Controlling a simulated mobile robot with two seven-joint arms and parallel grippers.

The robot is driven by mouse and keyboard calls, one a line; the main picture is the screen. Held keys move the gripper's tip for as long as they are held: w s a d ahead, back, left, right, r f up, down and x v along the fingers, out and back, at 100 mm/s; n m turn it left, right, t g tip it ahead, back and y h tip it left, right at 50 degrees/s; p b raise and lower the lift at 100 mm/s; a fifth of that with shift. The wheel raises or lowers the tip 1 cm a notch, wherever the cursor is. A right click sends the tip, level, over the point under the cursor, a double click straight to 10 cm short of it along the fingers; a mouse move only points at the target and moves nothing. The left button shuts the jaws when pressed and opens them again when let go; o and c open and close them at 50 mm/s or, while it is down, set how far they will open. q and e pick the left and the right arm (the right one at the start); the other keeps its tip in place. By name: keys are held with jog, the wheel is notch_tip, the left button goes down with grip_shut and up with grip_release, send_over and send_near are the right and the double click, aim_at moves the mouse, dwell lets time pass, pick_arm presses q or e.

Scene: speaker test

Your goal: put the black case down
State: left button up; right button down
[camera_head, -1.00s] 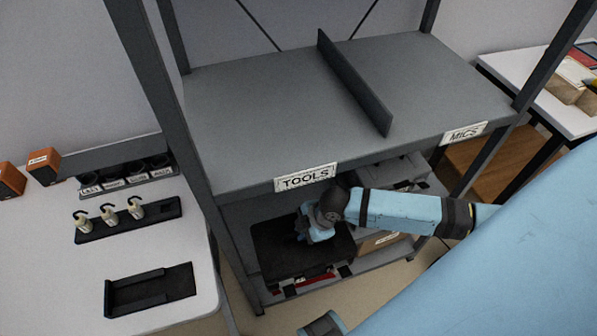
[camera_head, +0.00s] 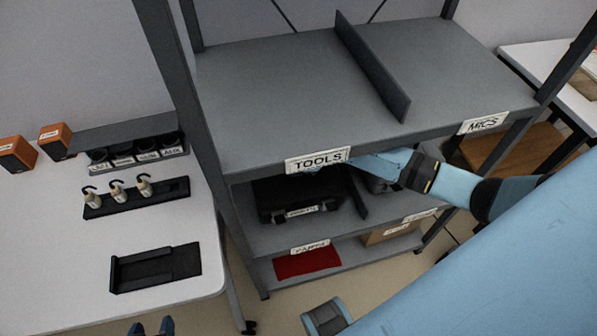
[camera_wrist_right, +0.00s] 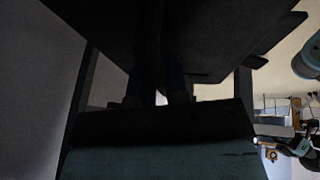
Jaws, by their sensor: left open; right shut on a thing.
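The black case (camera_head: 299,196) is inside the left compartment of the rack's middle shelf (camera_head: 295,237), under the TOOLS label (camera_head: 318,160). Its labelled front side faces out. I cannot tell whether its underside touches the shelf. My right arm reaches in under the upper shelf, which hides most of the right gripper in the head view. In the right wrist view the right gripper (camera_wrist_right: 160,80) is shut on the case, a large dark shape (camera_wrist_right: 215,35). My left gripper (camera_head: 151,327) is open and empty at the bottom edge of the head view.
The upper shelf (camera_head: 290,90) is bare, with an upright divider (camera_head: 372,68). A divider (camera_head: 357,192) stands right of the case. A red cloth (camera_head: 307,262) lies on the bottom shelf. A white table (camera_head: 60,240) at left holds a black tray (camera_head: 155,268) and orange speakers (camera_head: 56,140).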

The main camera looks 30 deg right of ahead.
jog(key=shift+f, duration=1.55)
jog(key=shift+b, duration=0.3)
jog(key=c, duration=1.1)
grip_release()
jog(key=shift+f, duration=0.15)
